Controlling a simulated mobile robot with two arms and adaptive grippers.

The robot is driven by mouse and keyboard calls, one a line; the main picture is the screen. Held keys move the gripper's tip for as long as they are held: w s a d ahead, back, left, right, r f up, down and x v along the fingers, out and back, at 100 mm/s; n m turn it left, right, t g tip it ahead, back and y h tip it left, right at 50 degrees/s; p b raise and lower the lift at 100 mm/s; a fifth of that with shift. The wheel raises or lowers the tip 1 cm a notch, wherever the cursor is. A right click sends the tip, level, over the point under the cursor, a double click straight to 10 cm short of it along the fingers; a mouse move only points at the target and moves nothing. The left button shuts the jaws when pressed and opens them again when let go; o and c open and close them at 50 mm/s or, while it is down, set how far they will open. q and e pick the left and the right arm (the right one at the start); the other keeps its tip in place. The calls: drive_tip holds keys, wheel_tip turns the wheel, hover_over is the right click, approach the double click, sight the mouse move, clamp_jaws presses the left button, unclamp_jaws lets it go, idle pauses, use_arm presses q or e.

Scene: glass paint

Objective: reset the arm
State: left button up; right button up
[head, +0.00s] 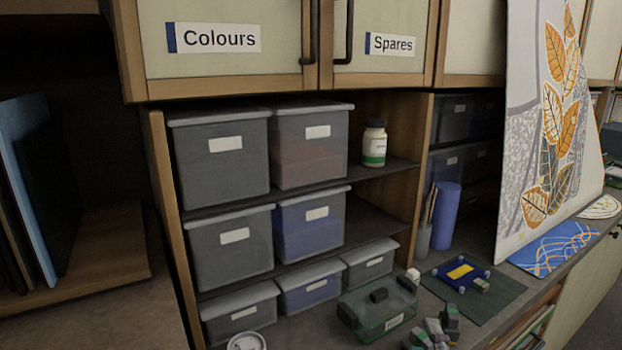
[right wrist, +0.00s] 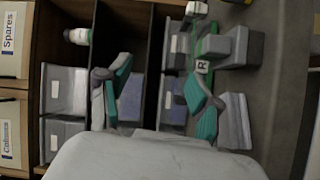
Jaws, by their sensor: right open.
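My right gripper (head: 436,324) shows at the bottom edge of the head view, grey with green pads, above the worktop. In the right wrist view its two fingers (right wrist: 160,95) stand wide apart with nothing between them. The pale housing of the gripper fills the bottom of that view. The rest of the right arm is hidden below the head picture. My left gripper is in neither view.
A greenish case (head: 372,318) with dark clips stands beside my right gripper on the worktop. Lidded bins (head: 225,165) fill the shelves behind. A dark green mat (head: 492,302), a blue roll (head: 445,215) and a leaf panel (head: 530,130) stand to the right.

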drive_tip(key=s+d+f+m+g+h, duration=0.1)
drive_tip(key=s+d+f+m+g, duration=0.2)
drive_tip(key=s+f+m+g, duration=0.75)
drive_tip(key=s+a+f+m+g+y, duration=0.2)
drive_tip(key=s+f+m+g, duration=0.15)
drive_tip(key=s+f, duration=0.95)
wheel_tip(320, 180, down, 23)
drive_tip(key=s+g, duration=0.2)
drive_tip(key=s+d+f+g, duration=0.1)
drive_tip(key=s+d+f, duration=0.1)
drive_tip(key=s+f, duration=1.4)
drive_tip(key=shift+d+f+n, duration=0.25)
drive_tip(key=shift+f+n, duration=0.05)
drive_tip(key=shift+n, duration=0.1)
drive_tip(key=shift+s, duration=0.1)
